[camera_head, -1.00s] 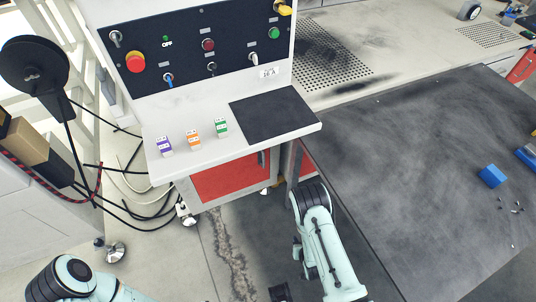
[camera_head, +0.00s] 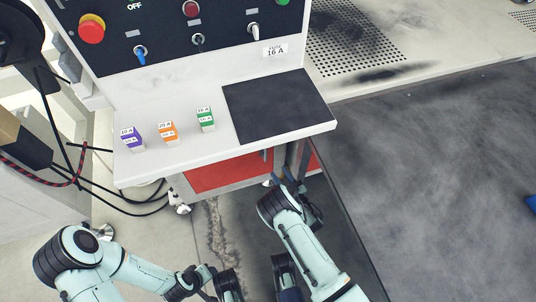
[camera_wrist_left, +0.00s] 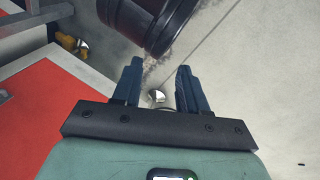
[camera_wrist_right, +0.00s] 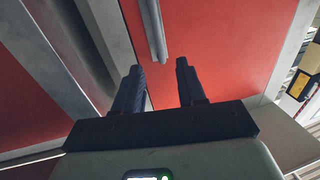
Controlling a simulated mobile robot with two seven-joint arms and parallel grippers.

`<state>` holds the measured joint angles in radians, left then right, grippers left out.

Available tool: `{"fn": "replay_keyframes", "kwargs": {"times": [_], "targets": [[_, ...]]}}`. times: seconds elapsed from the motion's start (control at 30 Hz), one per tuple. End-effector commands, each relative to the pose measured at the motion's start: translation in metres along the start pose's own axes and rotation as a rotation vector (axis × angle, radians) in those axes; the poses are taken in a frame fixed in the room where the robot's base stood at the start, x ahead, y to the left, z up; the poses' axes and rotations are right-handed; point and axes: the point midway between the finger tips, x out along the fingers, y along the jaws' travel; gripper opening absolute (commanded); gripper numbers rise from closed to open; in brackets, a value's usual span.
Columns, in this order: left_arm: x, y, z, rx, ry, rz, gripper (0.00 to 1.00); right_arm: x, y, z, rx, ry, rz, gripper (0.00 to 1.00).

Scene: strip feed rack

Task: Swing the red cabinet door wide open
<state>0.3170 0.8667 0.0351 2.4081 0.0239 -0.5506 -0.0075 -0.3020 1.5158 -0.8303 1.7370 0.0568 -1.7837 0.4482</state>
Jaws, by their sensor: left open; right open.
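The red cabinet door (camera_head: 225,172) is under the white console and looks shut, flush in its grey frame. Its upper edge is hidden by the console top in the head view. Its upright grey bar handle (camera_wrist_right: 153,30) shows in the right wrist view, just beyond and between the fingertips. My right gripper (camera_wrist_right: 160,67) is open in front of the door, with nothing between its fingers. In the head view it is by the door's right side (camera_head: 284,177). My left gripper (camera_wrist_left: 158,72) is open and empty over the floor, with a red panel (camera_wrist_left: 60,110) to its left.
The console top (camera_head: 180,165) overhangs the door and carries purple, orange and green labelled blocks. A caster (camera_head: 178,203) stands below the left side. A dark bench top (camera_head: 420,170) borders the right. Black cables (camera_head: 120,200) lie at the left. The left wrist view shows a dark cylinder close ahead.

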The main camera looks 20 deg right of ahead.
Motion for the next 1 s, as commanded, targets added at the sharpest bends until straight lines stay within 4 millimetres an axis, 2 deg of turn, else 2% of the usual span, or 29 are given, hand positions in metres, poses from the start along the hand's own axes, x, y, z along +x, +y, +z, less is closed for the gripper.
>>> {"fn": "replay_keyframes", "kwargs": {"times": [0.2,0.37,0.4,0.5,0.67,0.93,1.0], "targets": [[0.019,-0.007,-0.022,-0.005,0.064,-0.005,0.43,0.049,0.000,0.003,-0.002,0.002,-0.001,0.40],[0.028,-0.010,-0.039,-0.008,0.112,-0.008,0.43,0.078,0.000,0.003,-0.001,0.001,-0.001,0.40],[0.030,-0.012,-0.040,-0.009,0.115,-0.009,0.43,0.084,0.000,0.003,-0.002,0.000,0.000,0.40],[0.036,-0.019,-0.028,-0.017,0.078,-0.022,0.43,0.095,0.001,0.003,-0.001,-0.001,0.001,0.40],[0.040,-0.024,-0.022,-0.022,0.058,-0.031,0.43,0.103,0.001,0.002,-0.001,-0.002,0.003,0.40],[0.039,-0.024,-0.021,-0.023,0.055,-0.032,0.43,0.104,0.001,0.001,-0.001,-0.002,0.003,0.40],[0.039,-0.024,-0.021,-0.023,0.055,-0.032,0.43,0.104,0.001,0.001,-0.001,-0.002,0.003,0.17]]}}
